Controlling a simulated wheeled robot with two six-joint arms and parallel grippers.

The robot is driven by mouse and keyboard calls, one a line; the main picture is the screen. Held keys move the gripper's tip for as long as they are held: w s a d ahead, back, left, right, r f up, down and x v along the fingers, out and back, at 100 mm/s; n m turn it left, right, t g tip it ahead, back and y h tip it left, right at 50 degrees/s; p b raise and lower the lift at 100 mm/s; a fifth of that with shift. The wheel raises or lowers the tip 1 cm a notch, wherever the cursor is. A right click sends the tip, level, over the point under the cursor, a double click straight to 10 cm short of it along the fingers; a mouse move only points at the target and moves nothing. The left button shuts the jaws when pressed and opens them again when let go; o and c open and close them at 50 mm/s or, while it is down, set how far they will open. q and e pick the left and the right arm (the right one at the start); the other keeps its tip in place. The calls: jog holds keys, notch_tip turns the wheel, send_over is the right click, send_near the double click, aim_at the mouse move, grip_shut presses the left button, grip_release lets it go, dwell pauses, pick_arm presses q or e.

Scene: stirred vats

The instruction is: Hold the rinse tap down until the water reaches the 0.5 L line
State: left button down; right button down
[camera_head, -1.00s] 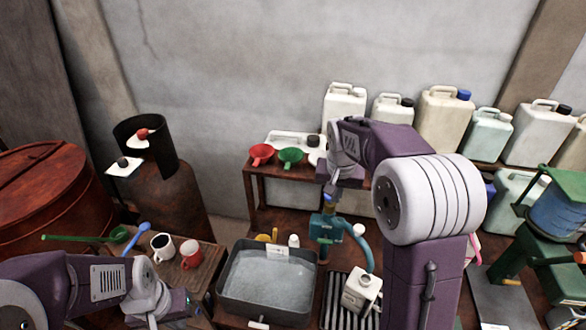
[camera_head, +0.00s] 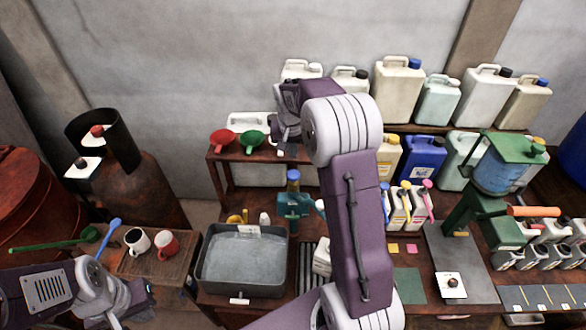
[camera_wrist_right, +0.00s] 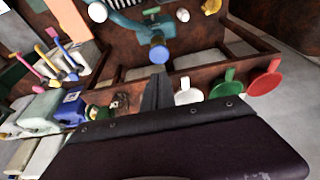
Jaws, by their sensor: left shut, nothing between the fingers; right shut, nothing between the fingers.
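The rinse tap (camera_head: 293,205) is a teal fitting with a blue top, standing behind the grey basin. In the right wrist view its round blue top (camera_wrist_right: 158,52) lies just beyond my fingertips, with a teal pipe behind it. A white container (camera_head: 322,257) stands at the right of the tap, mostly hidden by my right arm. No 0.5 L line or water level in it can be made out. My right gripper (camera_head: 284,150) is shut and empty, above and slightly behind the tap top, apparently apart from it. My left gripper (camera_head: 146,293) is shut and empty at lower left.
The grey basin (camera_head: 204,272) of water stands left of the tap. A red funnel (camera_head: 222,139) and a green funnel (camera_head: 252,140) lie on the shelf behind. Several jugs line the back right.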

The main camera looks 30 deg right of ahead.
aim_at(293, 176)
jog(key=p+x, duration=0.1)
jog(key=x, duration=0.2)
jog(key=p+x, duration=0.1)
jog(key=x, duration=0.3)
jog(key=p+x, duration=0.1)
jog(key=x, duration=0.2)
jog(key=shift+s+a+f+p, duration=0.25)
jog(key=shift+s+f+p, duration=0.1)
jog(key=shift+p, duration=0.05)
jog(key=shift+f, duration=0.25)
jog(key=shift+f, duration=0.1)
notch_tip(293, 176, down, 2)
jog(key=b, duration=0.3)
jog(key=shift+f, duration=0.1)
jog(key=shift+s+a+r, duration=0.1)
jog(key=shift+s+r, duration=0.1)
jog(key=shift+r, duration=0.05)
jog(key=shift+f, duration=0.1)
jog(key=shift+s+f, duration=0.1)
jog(key=shift+f, duration=0.05)
dwell(5.2)
